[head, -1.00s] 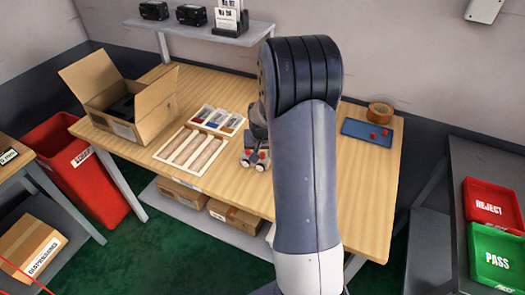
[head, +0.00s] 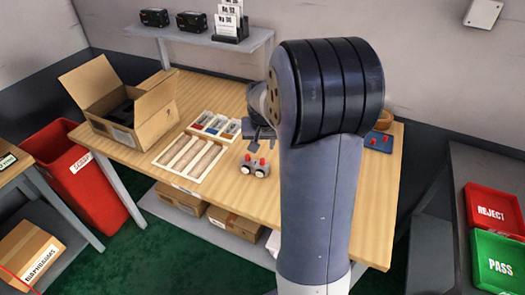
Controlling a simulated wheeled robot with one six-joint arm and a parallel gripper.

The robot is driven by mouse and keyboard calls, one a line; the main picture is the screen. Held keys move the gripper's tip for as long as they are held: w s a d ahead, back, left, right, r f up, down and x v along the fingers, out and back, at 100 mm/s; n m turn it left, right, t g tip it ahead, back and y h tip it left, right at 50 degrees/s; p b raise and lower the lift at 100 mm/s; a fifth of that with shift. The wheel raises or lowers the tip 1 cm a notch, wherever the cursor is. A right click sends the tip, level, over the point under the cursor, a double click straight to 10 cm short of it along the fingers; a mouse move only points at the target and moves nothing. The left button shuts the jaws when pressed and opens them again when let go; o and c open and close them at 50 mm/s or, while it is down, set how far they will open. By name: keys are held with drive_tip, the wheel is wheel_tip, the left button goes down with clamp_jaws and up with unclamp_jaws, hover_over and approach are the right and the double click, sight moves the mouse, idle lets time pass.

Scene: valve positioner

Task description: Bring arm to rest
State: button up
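My arm stands in the middle of the head view and hides part of the table. My gripper (head: 259,136) shows just left of the arm's large dark joint, small and partly hidden. Its fingers look spread, with nothing visible between them. A small grey device with red caps (head: 255,168) stands on the wooden table below the gripper, apart from it.
The wooden table (head: 225,103) holds an open cardboard box (head: 150,128), a wooden slotted tray (head: 170,158), a tray of small coloured parts (head: 214,125) and a blue plate (head: 378,142) partly behind my arm. A shelf (head: 195,43) stands behind. Red REJECT (head: 490,190) and green PASS (head: 500,238) trays are right.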

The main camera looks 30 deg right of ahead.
sight(262, 159)
drive_tip(key=shift+v, duration=0.95)
drive_tip(key=shift+f, duration=0.1)
drive_tip(key=p+x, duration=0.1)
drive_tip(key=x, duration=0.9)
drive_tip(key=shift+w+d+f, duration=0.1)
drive_tip(key=shift+w+f, duration=0.05)
drive_tip(key=shift+f, duration=0.1)
drive_tip(key=shift+r, duration=0.15)
